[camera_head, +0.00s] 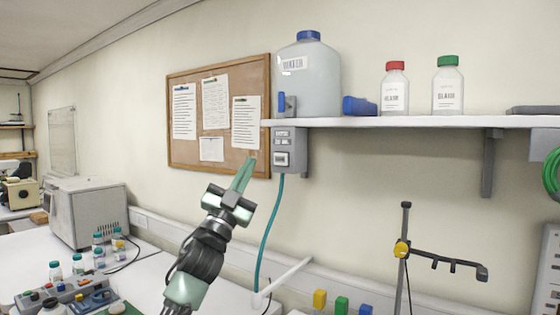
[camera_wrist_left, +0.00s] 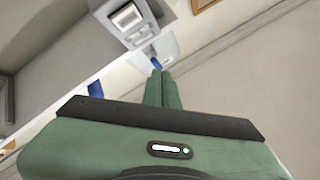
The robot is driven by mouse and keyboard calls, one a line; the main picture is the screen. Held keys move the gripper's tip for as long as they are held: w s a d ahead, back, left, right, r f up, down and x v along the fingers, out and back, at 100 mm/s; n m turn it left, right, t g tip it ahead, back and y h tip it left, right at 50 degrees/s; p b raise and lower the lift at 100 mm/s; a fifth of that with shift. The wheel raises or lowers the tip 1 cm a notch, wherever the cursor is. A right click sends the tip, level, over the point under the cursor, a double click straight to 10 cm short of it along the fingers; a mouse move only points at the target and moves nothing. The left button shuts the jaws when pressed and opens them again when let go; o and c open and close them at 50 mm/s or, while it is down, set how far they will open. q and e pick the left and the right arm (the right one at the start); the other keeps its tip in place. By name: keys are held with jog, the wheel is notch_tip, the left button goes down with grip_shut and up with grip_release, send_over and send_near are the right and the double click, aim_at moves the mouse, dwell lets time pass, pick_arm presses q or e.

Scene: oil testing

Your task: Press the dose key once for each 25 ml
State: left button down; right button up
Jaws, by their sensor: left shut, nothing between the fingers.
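A grey dispenser box (camera_head: 290,150) with small light panels on its front hangs under the wall shelf, below a large grey-white jug (camera_head: 308,78) with a blue cap. I cannot tell which panel is the dose key. My left gripper (camera_head: 246,164) is shut and empty, its green fingers pointing up, left of and a little below the box in the head view. I cannot see it touching the box. In the left wrist view the shut fingertips (camera_wrist_left: 161,76) lie below the box (camera_wrist_left: 112,22), apart from it in the picture. My right gripper is not in view.
The shelf (camera_head: 420,122) carries a red-capped bottle (camera_head: 395,95) and a green-capped bottle (camera_head: 447,92). A teal hose (camera_head: 266,235) hangs from the box. A corkboard (camera_head: 183,155) is behind my gripper. A stand (camera_head: 404,255) is at right; small vials (camera_head: 99,258) are at lower left.

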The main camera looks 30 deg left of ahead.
pick_arm(q)
send_near(279, 153)
jog(key=shift+s+r+x, duration=0.15)
jog(key=shift+x, duration=0.65)
jog(key=shift+s+r+x, duration=0.15)
jog(key=shift+x, duration=0.7)
jog(key=shift+s+r+x, duration=0.1)
jog(key=shift+s+x, duration=0.05)
jog(key=shift+x, duration=0.65)
jog(key=shift+w+r, duration=0.1)
jog(key=shift+w, duration=0.35)
jog(key=shift+w, duration=0.45)
dwell(0.8)
jog(key=shift+s, duration=0.9)
jog(key=shift+s+a, duration=0.1)
jog(key=shift+s, duration=1.15)
jog(key=shift+s+a, duration=0.15)
jog(key=shift+s, duration=1.1)
